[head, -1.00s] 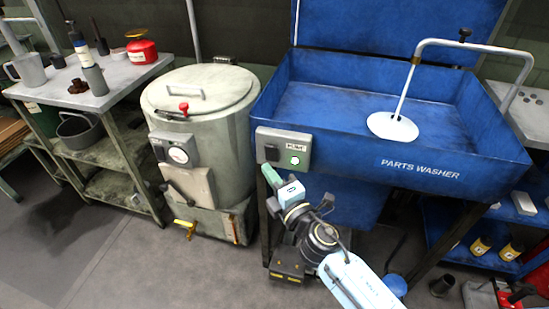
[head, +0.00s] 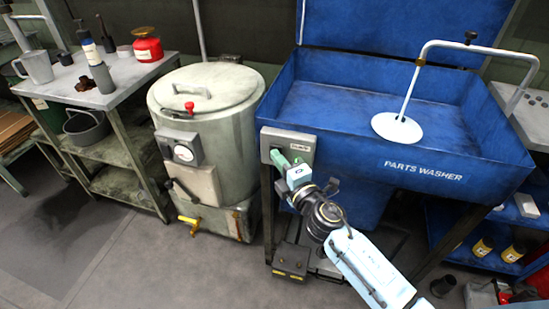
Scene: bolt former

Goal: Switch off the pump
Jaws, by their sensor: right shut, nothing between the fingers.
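The pump's grey switch box (head: 300,146) is on the front left of the blue parts washer (head: 420,150). In the head view, my right gripper (head: 278,158) is shut and empty, with its green fingertips at the left half of this box. The fingertips cover the dark switch on the box, and the gripper body hides the green-lit button that sat to its right. I cannot tell whether the fingertips touch the switch. My left gripper is not in view.
A grey drum (head: 208,125) with a red-knobbed lid and a yellow tap stands left of the washer. A metal bench (head: 110,97) with a jug and bottles is further left. A white spout (head: 430,50) arches over the washer basin. Floor at front left is clear.

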